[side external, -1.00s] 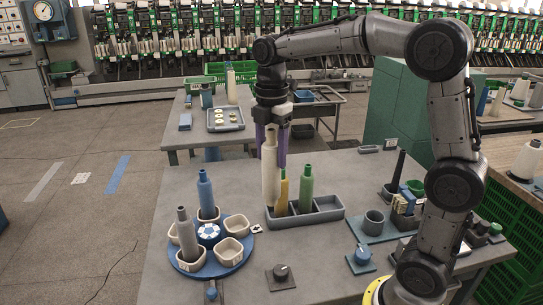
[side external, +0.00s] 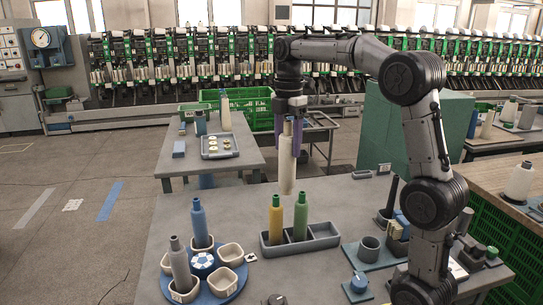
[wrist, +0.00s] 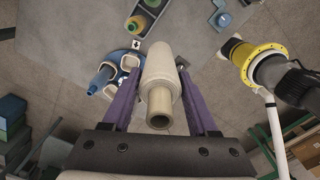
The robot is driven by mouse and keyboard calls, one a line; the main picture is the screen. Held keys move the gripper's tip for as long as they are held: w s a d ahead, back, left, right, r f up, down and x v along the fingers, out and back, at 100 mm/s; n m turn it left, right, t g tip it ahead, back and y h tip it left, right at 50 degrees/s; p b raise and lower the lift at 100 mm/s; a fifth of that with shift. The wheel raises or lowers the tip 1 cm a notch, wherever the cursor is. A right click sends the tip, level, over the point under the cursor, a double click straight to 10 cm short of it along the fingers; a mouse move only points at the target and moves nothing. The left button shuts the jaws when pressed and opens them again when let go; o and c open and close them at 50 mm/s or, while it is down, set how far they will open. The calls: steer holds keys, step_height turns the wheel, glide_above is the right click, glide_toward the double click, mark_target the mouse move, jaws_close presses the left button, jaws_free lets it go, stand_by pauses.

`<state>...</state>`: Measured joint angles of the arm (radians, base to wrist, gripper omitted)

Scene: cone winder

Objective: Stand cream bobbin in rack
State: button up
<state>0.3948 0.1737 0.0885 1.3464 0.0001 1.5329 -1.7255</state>
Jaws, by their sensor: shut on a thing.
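The cream bobbin (side external: 287,172) hangs upright in the air between the purple fingers of my gripper (side external: 287,150), above the table and behind the rack. The wrist view shows the cream bobbin (wrist: 161,72) gripped between both fingers (wrist: 160,88). The grey rack (side external: 322,243) stands on the table with a yellow bobbin (side external: 276,216) in its left compartment and a green bobbin (side external: 301,217) in its middle one. Its right compartment looks empty. In the wrist view, yellow (wrist: 139,23) and green bobbins stand at the top.
A blue turntable (side external: 231,288) at front left carries cream dishes, a blue bobbin (side external: 199,222) and a grey bobbin (side external: 179,265). Grey cup (side external: 368,248) and a blue knob (side external: 359,281) are right of the rack. The table behind the rack is clear.

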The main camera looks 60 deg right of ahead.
steer(key=s+d+m, duration=0.1)
steer(key=s+d, duration=0.2)
steer(key=d, duration=0.5)
steer(key=s+d+m, duration=0.2)
steer(key=s+d, duration=0.1)
steer(key=d, duration=0.5)
step_height(320, 180, down, 20)
steer(key=shift+w+d, duration=0.15)
steer(key=shift+w, duration=0.1)
steer(key=shift+f, duration=0.3)
stand_by(0.4)
steer(key=shift+f, duration=1.3)
